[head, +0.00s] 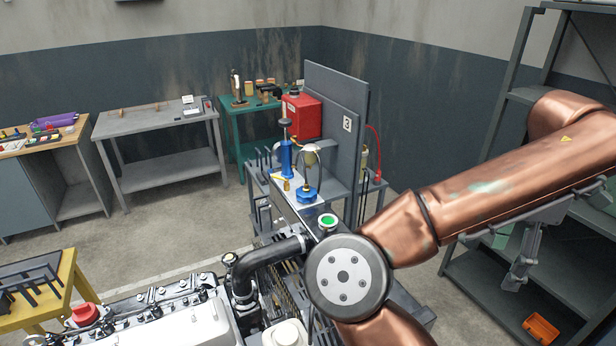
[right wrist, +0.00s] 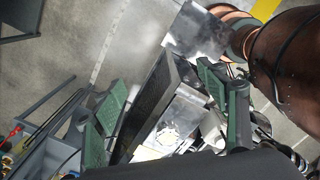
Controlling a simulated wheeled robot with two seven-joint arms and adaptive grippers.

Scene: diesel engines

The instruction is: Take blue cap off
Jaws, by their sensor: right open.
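A small round blue piece (head: 306,194), which may be the blue cap, sits on the metal-topped workbench (head: 323,209) in the middle of the head view. Beside it stands an upright blue cylinder (head: 287,158). No blue cap can be made out on the engine (head: 190,322) in the foreground. My right gripper (right wrist: 165,92) shows in the right wrist view as two green-padded fingers spread apart with nothing between them. In the head view my right arm crosses the right side, and I cannot make out its fingertips clearly. My left gripper is not in view.
A black hose (head: 265,254) rises from the engine near my right arm. A red box (head: 301,115) and a tall grey panel (head: 342,125) stand behind the workbench. Dark shelving (head: 475,297) stands at right, a yellow stand (head: 62,297) at left. Open floor lies at left.

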